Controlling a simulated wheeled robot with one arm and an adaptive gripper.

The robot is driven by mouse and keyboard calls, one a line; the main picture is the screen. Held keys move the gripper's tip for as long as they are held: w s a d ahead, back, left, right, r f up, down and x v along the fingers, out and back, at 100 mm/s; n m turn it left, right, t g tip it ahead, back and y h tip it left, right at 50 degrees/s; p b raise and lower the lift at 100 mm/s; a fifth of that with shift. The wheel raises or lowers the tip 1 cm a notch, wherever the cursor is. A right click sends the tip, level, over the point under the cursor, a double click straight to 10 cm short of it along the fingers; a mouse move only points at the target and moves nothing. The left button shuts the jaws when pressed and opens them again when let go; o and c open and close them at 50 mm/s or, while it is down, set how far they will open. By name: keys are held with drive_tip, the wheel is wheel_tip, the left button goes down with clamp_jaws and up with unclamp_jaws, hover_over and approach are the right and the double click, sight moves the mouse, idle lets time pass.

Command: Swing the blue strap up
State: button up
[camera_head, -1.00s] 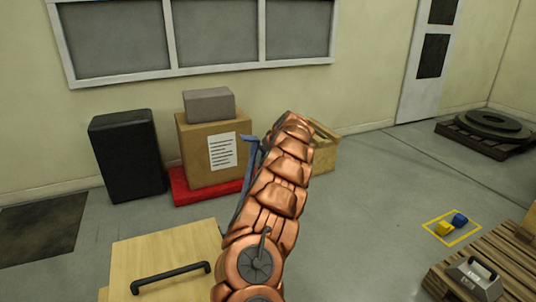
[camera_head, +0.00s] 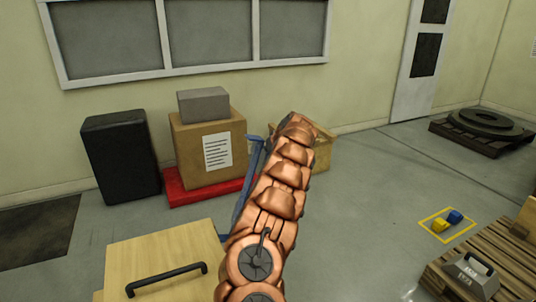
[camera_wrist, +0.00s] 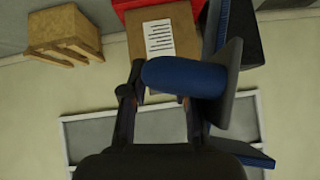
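The blue strap (camera_head: 252,170) shows in the head view as a narrow blue piece along the left side of my copper arm, which hides the rest. In the wrist view, a rounded blue bar (camera_wrist: 180,76) joined to a grey and blue frame lies across the picture, just beyond and partly over my fingertips; I take it for part of the strap. My gripper (camera_wrist: 163,95) has its two dark fingers apart, with the bar at their tips. I cannot tell whether they touch it. The arm hides my gripper in the head view.
A cardboard box (camera_head: 189,155) with a grey block stands on a red base, beside a black cabinet (camera_head: 120,160). A wooden crate (camera_head: 322,152) is behind my arm. A wooden box with a black handle (camera_head: 165,278) is close in front.

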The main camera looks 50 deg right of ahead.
drive_tip(key=shift+s+a+r, duration=0.1)
idle(0.3)
drive_tip(key=v, duration=1.1)
drive_tip(key=shift+s+r, duration=0.25)
idle(0.8)
